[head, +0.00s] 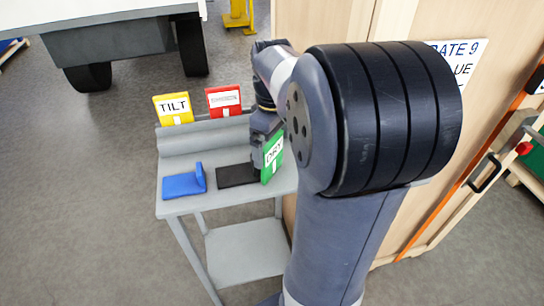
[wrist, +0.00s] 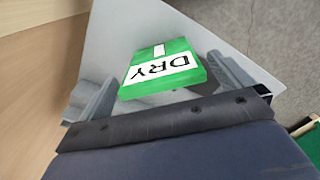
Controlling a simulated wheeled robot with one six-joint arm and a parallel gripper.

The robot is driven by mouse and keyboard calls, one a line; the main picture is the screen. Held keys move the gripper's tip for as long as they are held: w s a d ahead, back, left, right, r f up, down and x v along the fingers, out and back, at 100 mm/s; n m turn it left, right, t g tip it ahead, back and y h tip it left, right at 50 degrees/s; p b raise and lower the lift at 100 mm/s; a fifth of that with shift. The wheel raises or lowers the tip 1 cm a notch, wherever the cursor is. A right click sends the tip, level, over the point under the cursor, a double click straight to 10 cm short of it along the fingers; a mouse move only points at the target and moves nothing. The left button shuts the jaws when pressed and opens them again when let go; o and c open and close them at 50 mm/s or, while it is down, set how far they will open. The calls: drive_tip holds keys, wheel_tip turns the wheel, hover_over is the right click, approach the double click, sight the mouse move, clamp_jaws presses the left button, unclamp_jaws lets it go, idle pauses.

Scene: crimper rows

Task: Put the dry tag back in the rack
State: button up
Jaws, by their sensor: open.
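The dry tag (head: 273,155) is green with a white label reading DRY. It stands upright or nearly so at the right side of the small grey table. It also shows in the wrist view (wrist: 162,70), between the two spread fingers, with a gap at each side. My gripper (wrist: 165,88) is open around it; in the head view my gripper (head: 260,160) is low behind the tag, partly hidden by it. The rack (head: 204,138) appears to be the raised grey ledge at the table's back. A yellow TILT tag (head: 173,108) and a red tag (head: 224,101) stand upright there.
A blue angled holder (head: 185,184) and a flat black pad (head: 237,176) lie on the grey table (head: 172,208), left of the tag. A wooden cabinet (head: 320,22) rises close on the right. Floor is open to the left.

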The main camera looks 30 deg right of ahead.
sight(272, 158)
drive_tip(key=shift+f, duration=1.25)
drive_tip(key=shift+c, duration=0.6)
